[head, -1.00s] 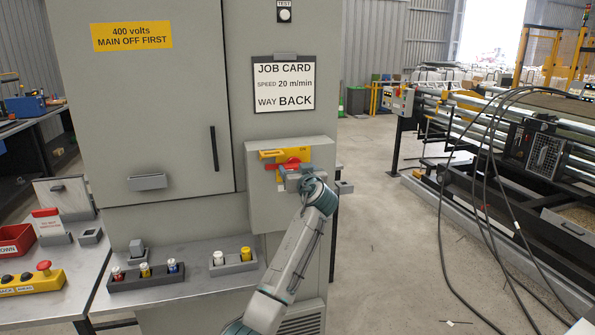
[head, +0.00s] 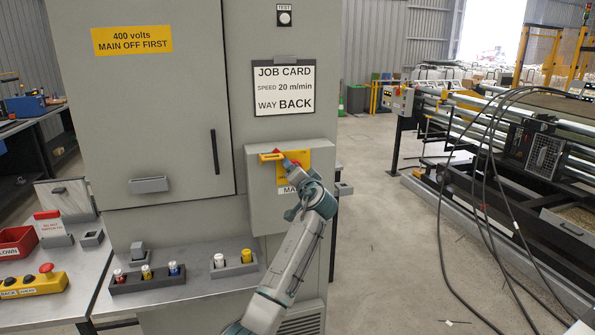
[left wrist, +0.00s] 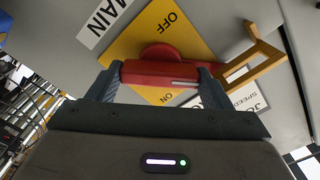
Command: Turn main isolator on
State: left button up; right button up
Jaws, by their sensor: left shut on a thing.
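The main isolator is a grey box (head: 262,190) on the cabinet front, with a yellow plate (head: 297,156) and a red handle (head: 281,153). In the left wrist view the red handle (left wrist: 160,72) lies between both fingers of my left gripper (left wrist: 158,82), which is shut on it. The yellow plate (left wrist: 185,40) there shows OFF on one side of the handle and ON on the other. In the head view my left gripper (head: 297,172) covers part of the handle and plate. I cannot tell exactly which mark the handle points to. My right gripper is not in view.
A yellow bar (head: 270,156) sticks out beside the handle. A job card (head: 283,88) hangs above the box. Coloured plugs stand in holders on the bench (head: 195,283) at lower left. Black cables (head: 470,190) hang at right; the floor between is mostly clear.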

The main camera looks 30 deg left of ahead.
pick_arm(q)
jog(key=m+p, duration=0.4)
jog(key=m, duration=0.4)
jog(key=shift+p, duration=0.4)
jog(key=shift+m, duration=0.4)
jog(key=o, duration=1)
